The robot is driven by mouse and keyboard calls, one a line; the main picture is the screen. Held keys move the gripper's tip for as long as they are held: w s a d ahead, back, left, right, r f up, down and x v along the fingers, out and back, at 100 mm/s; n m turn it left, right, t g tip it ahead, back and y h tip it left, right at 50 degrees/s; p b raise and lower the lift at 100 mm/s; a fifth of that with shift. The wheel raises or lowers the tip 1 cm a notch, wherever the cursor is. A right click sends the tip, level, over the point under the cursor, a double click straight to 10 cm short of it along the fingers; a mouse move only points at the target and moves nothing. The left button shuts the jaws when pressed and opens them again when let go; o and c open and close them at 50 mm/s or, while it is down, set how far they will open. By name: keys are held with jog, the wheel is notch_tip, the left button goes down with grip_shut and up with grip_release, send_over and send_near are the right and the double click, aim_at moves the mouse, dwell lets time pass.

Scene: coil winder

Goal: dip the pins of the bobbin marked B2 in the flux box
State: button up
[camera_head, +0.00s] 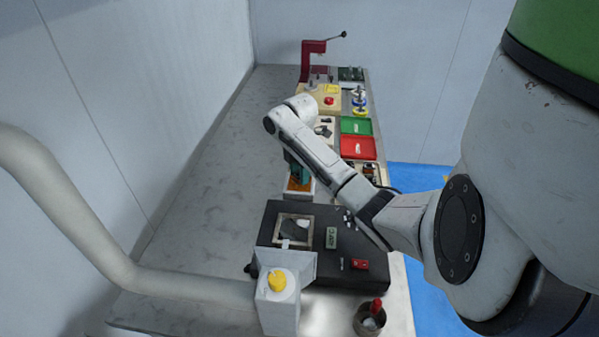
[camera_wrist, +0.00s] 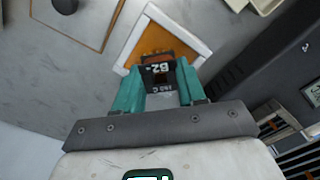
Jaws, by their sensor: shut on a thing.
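My gripper (camera_wrist: 160,92) has teal fingers, shut on a small bobbin (camera_wrist: 160,70) with a dark label reading B2 in the wrist view. The flux box (camera_wrist: 150,22) is a white-walled square box with amber-orange contents, right beyond and under the bobbin. The bobbin's far end overlaps the box opening in that view. Its pins are hidden, and I cannot tell whether they touch the flux. In the head view my gripper (camera_head: 296,168) is over the flux box (camera_head: 300,186), its fingers partly hidden by my arm; the bobbin cannot be made out there.
A black machine (camera_head: 290,265) with a display and red switch stands on the near side of the box. Green (camera_head: 356,126) and red (camera_head: 358,147) trays lie beyond. The bench's left side is bare.

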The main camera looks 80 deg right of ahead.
jog(key=shift+f+b, duration=0.35)
jog(key=shift+f, duration=0.4)
jog(key=shift+r, duration=0.15)
dwell(1.2)
jog(key=shift+r+p, duration=2.65)
jog(key=shift+p, duration=0.05)
